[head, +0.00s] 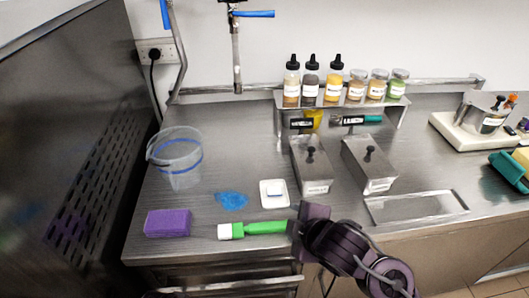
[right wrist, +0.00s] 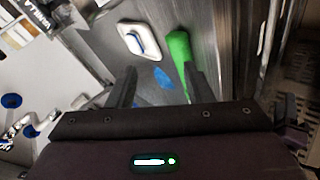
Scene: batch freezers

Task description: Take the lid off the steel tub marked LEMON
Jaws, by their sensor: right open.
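Two lidded steel tubs stand side by side on the steel counter: a left tub (head: 314,172) and a right tub (head: 370,168). Each lid has an upright black knob. Both have white front labels too small to read, so I cannot tell which is LEMON. My right gripper (head: 300,222) is in front of the left tub, near the counter's front edge, apart from the tubs. The right wrist view shows its fingers (right wrist: 160,88) spread with nothing held. My left gripper is out of view.
A green-handled brush (head: 262,228) lies beside my right gripper. A white dish (head: 274,193), blue patch (head: 232,201), purple sponge (head: 167,223) and clear bucket (head: 181,160) are to the left. A shelf (head: 397,112) with several bottles and jars stands behind.

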